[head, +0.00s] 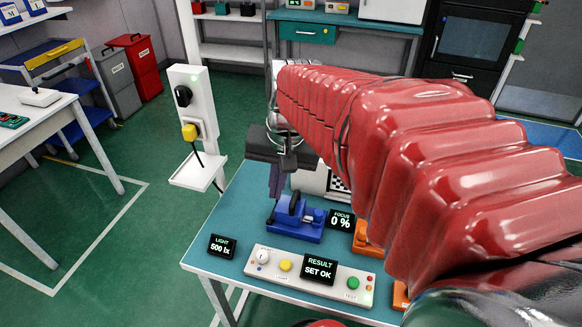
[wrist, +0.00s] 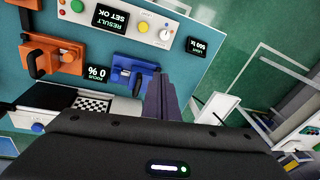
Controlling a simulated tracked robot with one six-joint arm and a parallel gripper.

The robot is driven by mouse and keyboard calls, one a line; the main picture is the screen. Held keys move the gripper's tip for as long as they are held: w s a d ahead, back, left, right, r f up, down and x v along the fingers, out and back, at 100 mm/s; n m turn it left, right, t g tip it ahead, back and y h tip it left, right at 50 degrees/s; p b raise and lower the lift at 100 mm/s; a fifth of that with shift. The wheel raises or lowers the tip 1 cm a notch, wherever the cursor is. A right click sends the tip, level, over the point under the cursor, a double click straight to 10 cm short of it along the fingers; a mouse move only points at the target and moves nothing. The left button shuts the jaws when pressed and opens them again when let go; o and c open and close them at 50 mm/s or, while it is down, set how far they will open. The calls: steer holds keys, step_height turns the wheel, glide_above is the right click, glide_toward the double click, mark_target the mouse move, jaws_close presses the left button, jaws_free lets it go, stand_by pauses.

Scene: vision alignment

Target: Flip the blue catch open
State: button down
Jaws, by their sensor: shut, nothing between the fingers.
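The blue catch (head: 296,226) sits on the teal table, with a dark handle on its block. It also shows in the wrist view (wrist: 133,70), just left of my fingers. My gripper (head: 275,194) points down beside the catch's left end in the head view, its dark purple fingers closed together and empty. The fingers also show in the wrist view (wrist: 159,78). I cannot tell whether they touch the catch. The focus display (head: 341,220) reads 0 %. The result display (head: 319,269) reads SET OK.
Orange catches (head: 367,239) stand right of the blue one, partly behind my red arm. A control panel (head: 262,268) with a dial and buttons lies in front. A light display (head: 222,247) reads 500 lx. A checkered board (wrist: 92,105) is near the focus display.

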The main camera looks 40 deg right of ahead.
steer(key=d+f+m+y, duration=0.2)
steer(key=d+f+m, duration=0.2)
steer(key=d, duration=0.7)
steer(key=d+f+m+g+y, duration=0.1)
steer(key=d+f+m, duration=0.4)
steer(key=d, duration=0.5)
steer(key=shift+d+m+g+y, duration=0.35)
steer(key=shift+m+y, duration=0.15)
steer(key=shift+m, duration=0.5)
steer(key=shift+w+a, duration=0.1)
steer(key=shift+w, duration=0.05)
steer(key=x, duration=1)
